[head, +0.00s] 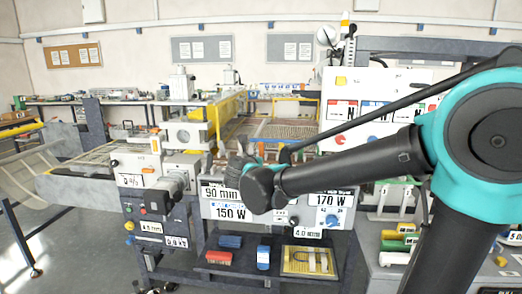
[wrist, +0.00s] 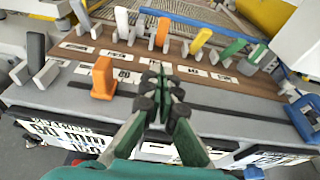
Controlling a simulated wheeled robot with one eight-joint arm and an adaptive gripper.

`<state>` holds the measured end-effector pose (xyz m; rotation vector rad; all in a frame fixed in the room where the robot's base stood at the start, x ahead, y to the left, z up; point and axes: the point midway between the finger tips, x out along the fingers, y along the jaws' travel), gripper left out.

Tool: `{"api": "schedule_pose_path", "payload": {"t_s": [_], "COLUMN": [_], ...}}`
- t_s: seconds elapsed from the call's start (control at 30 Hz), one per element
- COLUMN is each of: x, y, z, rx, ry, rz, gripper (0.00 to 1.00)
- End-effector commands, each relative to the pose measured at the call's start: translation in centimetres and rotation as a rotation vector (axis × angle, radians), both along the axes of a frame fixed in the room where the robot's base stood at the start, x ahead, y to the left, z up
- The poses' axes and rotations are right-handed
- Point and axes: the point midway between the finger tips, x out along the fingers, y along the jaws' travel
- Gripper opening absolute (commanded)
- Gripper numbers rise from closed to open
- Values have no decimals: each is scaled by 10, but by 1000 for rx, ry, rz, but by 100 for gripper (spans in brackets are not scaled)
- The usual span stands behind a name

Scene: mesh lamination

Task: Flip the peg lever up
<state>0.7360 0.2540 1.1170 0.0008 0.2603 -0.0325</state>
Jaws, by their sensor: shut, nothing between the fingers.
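A separate orange piece (wrist: 103,78) stands on the grey strip, left of my gripper. My gripper (wrist: 160,88) is shut and empty over the grey strip, in front of the row. In the head view my forearm and wrist hide most of the levers.
A blue block (wrist: 304,118) sits at the right end of the machine top. The front panel (head: 272,208) carries large labels such as 90 mm, 150 W and 170 W. Red and blue blocks lie on a lower shelf (head: 243,241). A mesh bed (head: 285,128) lies behind.

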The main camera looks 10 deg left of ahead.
Motion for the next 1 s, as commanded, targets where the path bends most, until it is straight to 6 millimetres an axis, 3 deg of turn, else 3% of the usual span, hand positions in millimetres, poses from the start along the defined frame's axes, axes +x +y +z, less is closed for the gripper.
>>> {"api": "schedule_pose_path", "payload": {"t_s": [0.33,0.8,1.0], "x": [13,98,121], "y": [-1,-5,-5], "z": [-4,-27,-13], "rx": [3,4,3], "ry": [1,2,1], "rz": [-4,-5,-4], "gripper": [0,0,0]}}
